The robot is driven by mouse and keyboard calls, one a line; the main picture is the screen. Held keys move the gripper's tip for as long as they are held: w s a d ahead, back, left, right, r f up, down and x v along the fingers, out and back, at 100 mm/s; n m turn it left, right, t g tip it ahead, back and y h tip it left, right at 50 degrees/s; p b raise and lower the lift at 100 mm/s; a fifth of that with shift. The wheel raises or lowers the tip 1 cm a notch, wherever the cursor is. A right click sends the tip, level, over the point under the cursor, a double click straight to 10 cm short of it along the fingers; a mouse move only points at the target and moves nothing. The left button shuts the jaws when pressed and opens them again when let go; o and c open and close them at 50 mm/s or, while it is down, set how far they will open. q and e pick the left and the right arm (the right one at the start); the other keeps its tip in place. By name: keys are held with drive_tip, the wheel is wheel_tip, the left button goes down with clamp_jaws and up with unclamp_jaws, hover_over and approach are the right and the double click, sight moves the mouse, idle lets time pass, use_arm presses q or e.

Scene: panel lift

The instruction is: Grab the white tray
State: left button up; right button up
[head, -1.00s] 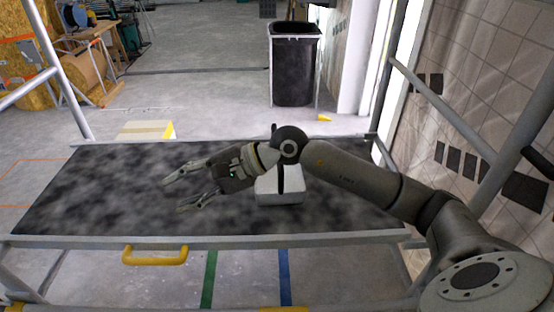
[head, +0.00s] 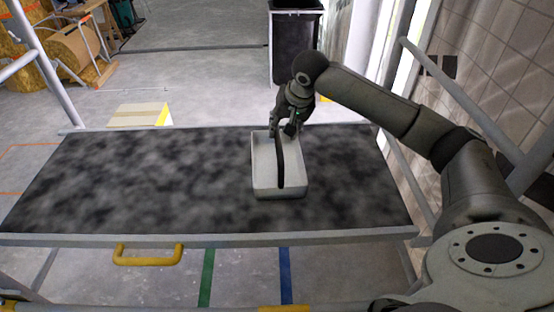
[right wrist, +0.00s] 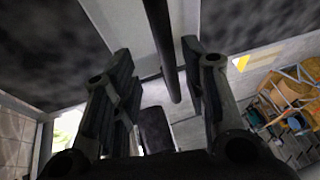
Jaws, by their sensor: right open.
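The white tray (head: 265,168) is a shallow rectangular box on the dark mottled panel, right of its middle. A black bar handle (head: 281,165) runs over it from near to far. My right gripper (head: 289,132) points down at the tray's far end. It is open. In the right wrist view the black handle (right wrist: 163,40) shows between the two spread fingers (right wrist: 156,62), closer to the right one; I cannot tell whether they touch it. The tray's white surface (right wrist: 125,25) shows behind. My left gripper is not in view.
The dark panel (head: 130,185) is bare left of the tray and framed by metal rails. A yellow handle (head: 148,262) is on its near edge. A black bin (head: 296,45) stands beyond, and a tiled wall (head: 510,75) rises at the right.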

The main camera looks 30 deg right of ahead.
sight(278, 132)
drive_tip(key=x, duration=0.5)
drive_tip(key=shift+w+a+r, duration=0.1)
drive_tip(key=shift+w+a, duration=0.15)
drive_tip(key=shift+w, duration=0.15)
clamp_jaws()
drive_tip(key=shift+r, duration=0.1)
